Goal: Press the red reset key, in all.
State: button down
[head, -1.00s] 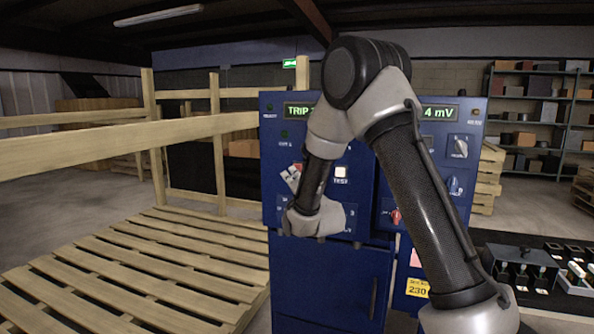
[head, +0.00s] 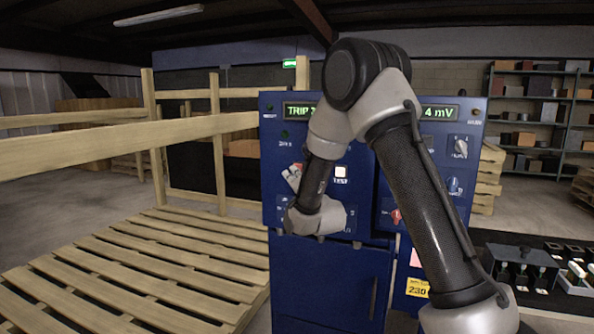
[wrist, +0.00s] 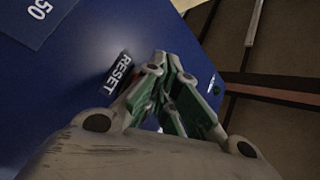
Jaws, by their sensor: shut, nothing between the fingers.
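The blue detector cabinet (head: 335,270) stands ahead, with my arm in front of its upper panel. In the wrist view a dark label reading RESET (wrist: 118,74) sits on the blue panel, just left of my gripper (wrist: 174,72). My gripper is shut and empty, its green and pale finger links close to the panel. Whether the tips touch it I cannot tell. In the head view my wrist covers the lower left panel, and the fingers cannot be made out clearly.
A white TEST key (head: 341,171) is on the panel above my wrist. A red knob (head: 396,216) and grey selector (head: 459,147) are on the right. The display (head: 300,111) reads TRIP. A wooden pallet (head: 150,270) and rails lie left; a dark bench (head: 540,300) stands right.

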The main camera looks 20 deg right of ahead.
jog(key=shift+w+d, duration=0.3)
jog(key=shift+w, duration=0.15)
dwell(0.8)
jog(key=shift+s+a, duration=0.1)
jog(key=shift+s, duration=0.05)
jog(key=shift+s+a, duration=0.45)
jog(key=shift+s, duration=0.2)
jog(key=shift+s+a, duration=0.75)
jog(key=shift+s, duration=0.25)
jog(key=shift+s+a, duration=0.7)
jog(key=shift+s, duration=0.3)
